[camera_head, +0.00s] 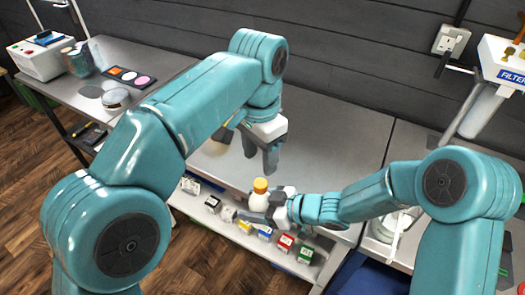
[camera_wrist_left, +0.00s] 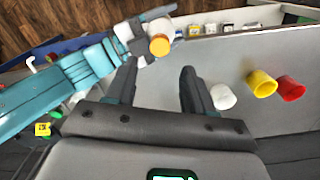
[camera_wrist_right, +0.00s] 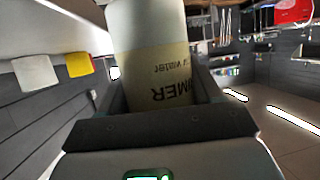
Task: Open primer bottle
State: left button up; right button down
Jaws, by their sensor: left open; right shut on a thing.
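The primer bottle (camera_head: 258,201) is white with an orange-yellow cap (camera_head: 260,184) on top, and stands roughly upright in my right gripper (camera_head: 270,199). In the right wrist view the bottle's labelled side (camera_wrist_right: 165,75) fills the space between the fingers; the cap is out of that view. My left gripper (camera_head: 262,160) is open and empty, pointing down above the bottle, apart from it. In the left wrist view the cap (camera_wrist_left: 159,46) lies beyond the tips of my left gripper (camera_wrist_left: 158,75), with my right gripper (camera_wrist_left: 131,38) beside it.
White (camera_wrist_left: 222,96), yellow (camera_wrist_left: 262,83) and red (camera_wrist_left: 290,88) containers stand on the grey bench (camera_head: 340,130). Several small boxes (camera_head: 285,243) line a lower shelf. A side table (camera_head: 165,62) holds a metal tin (camera_head: 116,98). The bench's middle is clear.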

aim_at(262, 181)
pick_arm(q)
jog(key=shift+d+m, duration=0.25)
jog(key=shift+m, duration=0.05)
notch_tip(262, 181, down, 8)
jog(key=shift+w+d+r, duration=0.1)
grip_shut()
jog(key=n, duration=1.3)
